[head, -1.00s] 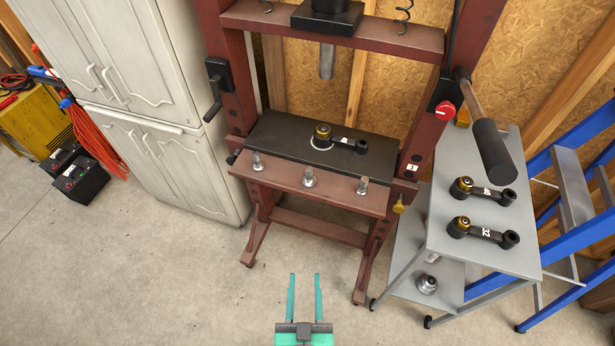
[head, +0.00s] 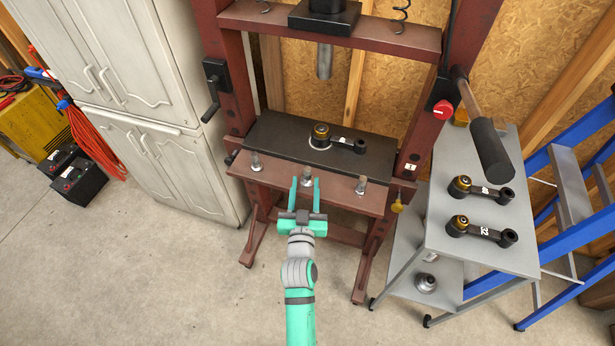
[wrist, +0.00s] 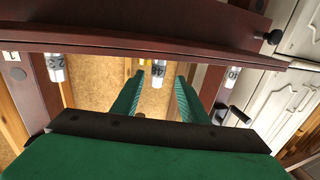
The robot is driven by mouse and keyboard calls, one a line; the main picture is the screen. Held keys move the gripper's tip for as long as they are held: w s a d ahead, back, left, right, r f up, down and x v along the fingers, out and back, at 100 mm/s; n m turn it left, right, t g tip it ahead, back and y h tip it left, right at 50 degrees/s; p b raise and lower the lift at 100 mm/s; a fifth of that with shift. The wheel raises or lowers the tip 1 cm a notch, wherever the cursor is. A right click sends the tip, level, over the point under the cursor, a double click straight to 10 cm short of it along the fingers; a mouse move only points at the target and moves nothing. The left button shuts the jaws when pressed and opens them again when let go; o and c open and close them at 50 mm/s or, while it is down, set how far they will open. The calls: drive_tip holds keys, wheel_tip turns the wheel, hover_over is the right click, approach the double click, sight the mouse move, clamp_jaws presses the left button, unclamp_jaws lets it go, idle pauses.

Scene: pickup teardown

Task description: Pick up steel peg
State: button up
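Three steel pegs stand in a row on the front red beam of the press: a left peg (head: 256,161), a middle peg (head: 307,173) and a right peg (head: 361,185). My gripper (head: 305,182) is open and empty, its two teal fingers pointing at the middle peg from the front. In the wrist view, which looks upside down, the middle peg (wrist: 158,70) shows between the fingertips. The other pegs show at the left (wrist: 55,68) and right (wrist: 232,76). All carry number labels. I cannot tell whether the fingertips reach around the middle peg.
A black arm part with a brass bushing (head: 321,134) lies on the dark press plate (head: 270,130). The press ram (head: 325,62) hangs above. A grey cart (head: 455,245) with two similar arms stands right, beside a blue ladder (head: 585,235). White cabinets (head: 150,120) stand left.

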sight(306, 176)
drive_tip(key=w, duration=0.4)
drive_tip(key=shift+w+d+f, duration=0.1)
drive_tip(key=shift+w+d, duration=0.1)
drive_tip(key=shift+w, duration=1.1)
drive_tip(key=shift+w+d, duration=0.2)
drive_tip(key=shift+w, duration=1.05)
drive_tip(key=shift+a, duration=0.15)
drive_tip(key=c, duration=0.8)
drive_tip(key=shift+s, duration=0.1)
clamp_jaws()
